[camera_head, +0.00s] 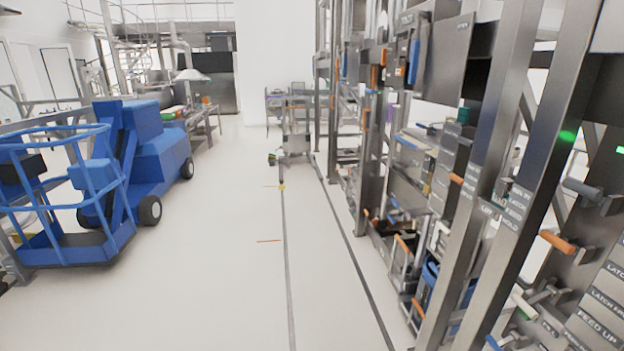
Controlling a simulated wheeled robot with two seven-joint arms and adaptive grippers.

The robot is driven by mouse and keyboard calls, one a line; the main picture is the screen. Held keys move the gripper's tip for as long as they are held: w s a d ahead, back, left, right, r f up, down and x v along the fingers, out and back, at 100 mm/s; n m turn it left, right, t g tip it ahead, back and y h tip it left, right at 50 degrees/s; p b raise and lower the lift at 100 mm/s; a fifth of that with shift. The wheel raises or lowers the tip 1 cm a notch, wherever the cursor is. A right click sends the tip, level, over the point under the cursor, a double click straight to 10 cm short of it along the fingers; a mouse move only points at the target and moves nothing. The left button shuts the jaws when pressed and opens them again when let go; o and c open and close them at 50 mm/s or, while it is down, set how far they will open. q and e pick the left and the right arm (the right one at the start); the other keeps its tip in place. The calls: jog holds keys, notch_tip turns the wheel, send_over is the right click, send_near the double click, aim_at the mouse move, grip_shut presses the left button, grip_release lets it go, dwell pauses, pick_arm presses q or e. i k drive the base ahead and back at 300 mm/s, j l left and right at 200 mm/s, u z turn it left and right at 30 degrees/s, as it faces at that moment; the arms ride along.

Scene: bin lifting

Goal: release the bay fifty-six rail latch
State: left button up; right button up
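A tall steel rack (485,175) with several bays runs along the right side. On its near right part are several small levers: a dark grey handle (583,190), an orange handle (556,242) and a white-green handle (524,306). Label plates (606,300) beside them carry words such as "LATCH" and "FEED UP". I cannot read a bay number fifty-six, so I cannot tell which lever is that bay's rail latch. Neither of my grippers is in view.
A green light (567,136) shows on a near post. A blue wheeled lift (150,150) stands at the left. A grey cart (296,140) stands farther down the aisle. The pale floor (220,270) between lift and rack is clear, with dark lines along it.

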aim_at(385, 52)
jog(key=i, duration=0.8)
jog(key=i+z, duration=0.3)
jog(key=i+j+z, duration=0.3)
jog(key=i, duration=0.2)
jog(key=i+j+z, duration=0.3)
jog(key=i+l, duration=0.1)
